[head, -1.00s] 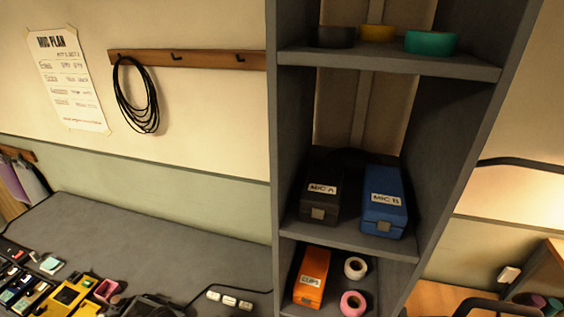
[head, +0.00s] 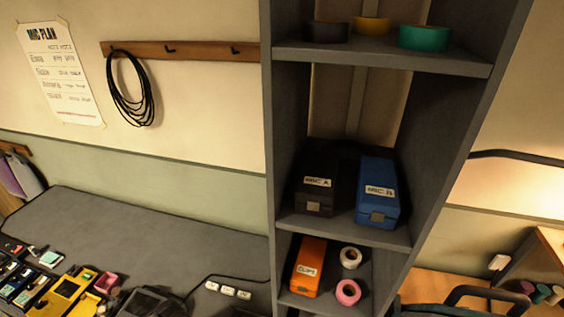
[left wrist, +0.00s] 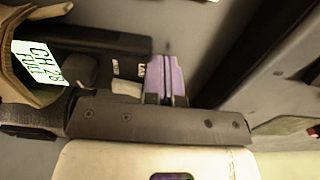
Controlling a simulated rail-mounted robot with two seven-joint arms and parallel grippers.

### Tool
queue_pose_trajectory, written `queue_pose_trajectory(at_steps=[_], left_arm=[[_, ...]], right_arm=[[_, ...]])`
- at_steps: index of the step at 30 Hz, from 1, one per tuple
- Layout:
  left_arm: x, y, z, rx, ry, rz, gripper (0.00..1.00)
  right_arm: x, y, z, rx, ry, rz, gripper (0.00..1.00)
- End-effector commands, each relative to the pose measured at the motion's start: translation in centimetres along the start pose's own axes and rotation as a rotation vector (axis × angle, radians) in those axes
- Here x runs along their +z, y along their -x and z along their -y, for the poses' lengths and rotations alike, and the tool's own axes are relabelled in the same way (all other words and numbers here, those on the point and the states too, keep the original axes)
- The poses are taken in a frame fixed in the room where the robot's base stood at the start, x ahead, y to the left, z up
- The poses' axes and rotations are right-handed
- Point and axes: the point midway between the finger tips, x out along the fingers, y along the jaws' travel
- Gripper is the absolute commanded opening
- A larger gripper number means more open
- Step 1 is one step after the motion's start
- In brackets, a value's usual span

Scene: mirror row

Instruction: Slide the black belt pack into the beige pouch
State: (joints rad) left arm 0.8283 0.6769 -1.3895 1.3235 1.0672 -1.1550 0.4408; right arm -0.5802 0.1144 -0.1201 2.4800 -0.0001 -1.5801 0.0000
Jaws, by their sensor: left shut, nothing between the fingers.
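In the left wrist view, my left gripper (left wrist: 166,78) is shut, its two purple fingertips side by side with nothing between them. Left of it is a bright label or screen (left wrist: 40,62) reading "CH 28 FULL", beside dark parts; I cannot tell whether these belong to the black belt pack. A curved tan edge (left wrist: 12,75) shows at the far left, cut off by the frame; I cannot tell if it is the beige pouch. In the head view neither gripper shows, and I cannot make out the pouch or single out the belt pack.
A grey shelf unit (head: 385,240) holds a black case (head: 315,193), a blue case (head: 378,190), an orange box (head: 308,268) and tape rolls. The grey counter (head: 150,240) carries several small devices at lower left; its back is clear. A cable (head: 131,95) hangs above.

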Motion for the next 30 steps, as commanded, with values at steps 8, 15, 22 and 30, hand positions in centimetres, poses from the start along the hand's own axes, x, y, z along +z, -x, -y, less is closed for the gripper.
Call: queue_pose_trajectory(at_steps=[8,15,22,30], left_arm=[[0.0,0.0,-0.5,0.0,0.001,0.0,0.0],[0.0,0.0,-0.5,0.0,0.001,0.0,0.0],[0.0,0.0,-0.8,0.001,0.0,0.001,0.0],[0.0,0.1,-1.9,0.001,-0.001,0.001,0.0]], right_arm=[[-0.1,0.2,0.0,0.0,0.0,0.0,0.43],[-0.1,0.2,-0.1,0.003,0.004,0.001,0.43],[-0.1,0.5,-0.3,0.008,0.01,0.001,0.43],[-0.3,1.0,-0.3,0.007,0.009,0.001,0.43]])
